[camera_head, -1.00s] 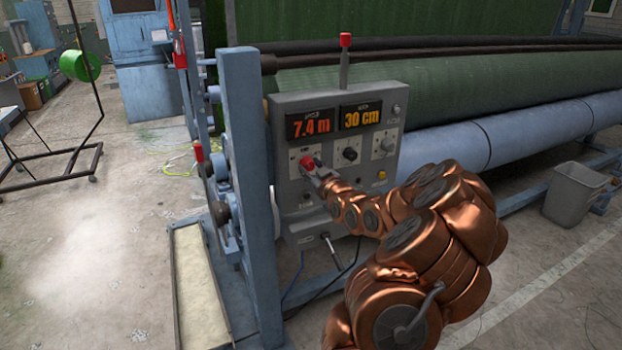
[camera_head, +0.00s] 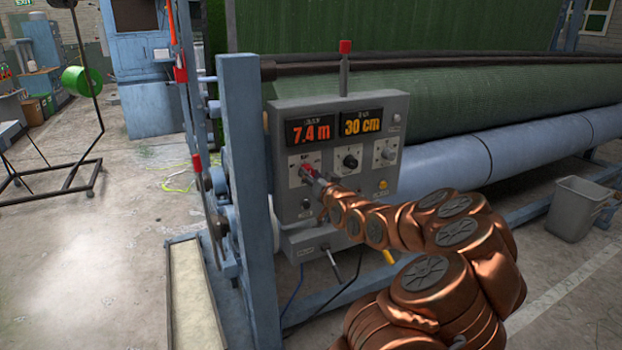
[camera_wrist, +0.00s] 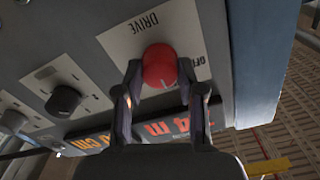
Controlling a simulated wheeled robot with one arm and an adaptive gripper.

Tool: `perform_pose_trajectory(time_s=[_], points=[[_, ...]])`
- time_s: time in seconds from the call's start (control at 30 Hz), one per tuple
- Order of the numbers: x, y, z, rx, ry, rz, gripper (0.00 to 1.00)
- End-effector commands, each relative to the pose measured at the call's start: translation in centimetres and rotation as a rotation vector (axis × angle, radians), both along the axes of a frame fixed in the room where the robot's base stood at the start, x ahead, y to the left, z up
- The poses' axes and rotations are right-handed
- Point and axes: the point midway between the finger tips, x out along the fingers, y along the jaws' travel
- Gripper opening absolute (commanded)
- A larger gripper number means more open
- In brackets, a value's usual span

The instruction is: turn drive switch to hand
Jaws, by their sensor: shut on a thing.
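The drive switch is a red round knob (camera_wrist: 160,64) on a pale plate marked DRIVE, with OFF lettered beside it in the wrist view, where the panel appears upside down. A small pale mark shows on the knob's face near its edge. In the head view the red knob (camera_head: 307,169) is at the left of the grey control panel (camera_head: 283,236), partly covered by my gripper (camera_head: 315,177). In the wrist view my gripper (camera_wrist: 165,84) has one finger on each side of the knob and is shut on it. I cannot see a HAND marking.
Two displays (camera_head: 334,128) read 7.4 m and 30 cm above the switches. A black knob (camera_head: 350,161) sits right of the drive switch, and a yellow button (camera_head: 383,184) lies lower right. A blue post (camera_head: 247,190) stands close on the left. A grey bin (camera_head: 578,207) is at right.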

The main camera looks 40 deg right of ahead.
Motion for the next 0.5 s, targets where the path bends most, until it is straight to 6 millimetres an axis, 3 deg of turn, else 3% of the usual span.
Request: perform_pose_trajectory(time_s=[0.47,0.5], points=[[-0.01,-0.01,0.03,0.015,-0.006,0.0,0.04],[-0.01,-0.01,0.03,0.015,-0.006,0.0,0.39]])
